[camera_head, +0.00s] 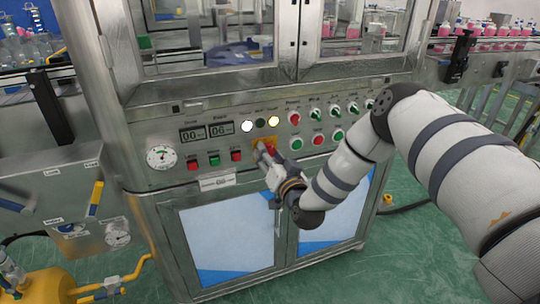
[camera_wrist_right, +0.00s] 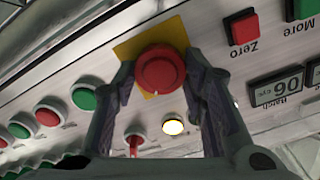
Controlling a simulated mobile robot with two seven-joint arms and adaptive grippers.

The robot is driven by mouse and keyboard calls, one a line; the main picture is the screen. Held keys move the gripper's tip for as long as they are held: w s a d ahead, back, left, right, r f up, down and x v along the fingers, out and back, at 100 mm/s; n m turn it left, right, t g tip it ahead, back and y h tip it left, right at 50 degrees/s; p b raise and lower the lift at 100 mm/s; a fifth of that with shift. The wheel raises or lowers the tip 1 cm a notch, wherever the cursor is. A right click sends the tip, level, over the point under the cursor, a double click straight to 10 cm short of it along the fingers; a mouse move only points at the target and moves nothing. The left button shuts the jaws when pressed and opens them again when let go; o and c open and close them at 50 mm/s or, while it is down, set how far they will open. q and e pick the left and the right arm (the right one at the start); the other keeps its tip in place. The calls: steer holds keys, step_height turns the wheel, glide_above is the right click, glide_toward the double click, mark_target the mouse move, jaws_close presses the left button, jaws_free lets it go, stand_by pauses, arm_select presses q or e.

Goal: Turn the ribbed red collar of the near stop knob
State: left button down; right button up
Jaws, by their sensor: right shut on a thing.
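The near stop knob is a round red mushroom knob (camera_wrist_right: 162,70) on a square yellow plate (camera_wrist_right: 185,32) in the right wrist view. Its collar shows as a red rim; ribs cannot be made out. My right gripper (camera_wrist_right: 160,82) has one finger on each side of the knob and is shut on it. In the head view the right gripper (camera_head: 264,153) reaches the control panel from the right and mostly hides the knob (camera_head: 271,149). A bit of the yellow plate (camera_head: 269,141) shows above it. My left gripper is not in view.
The steel panel (camera_head: 345,128) carries several red and green buttons close by. A pressure gauge (camera_head: 161,156) is at the panel's left end. Cabinet doors (camera_head: 227,240) lie below.

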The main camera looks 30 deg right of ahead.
stand_by(0.3)
steer(key=o, duration=1.2)
steer(key=shift+f, duration=0.1)
steer(key=shift+c, duration=0.2)
steer(key=v, duration=1.2)
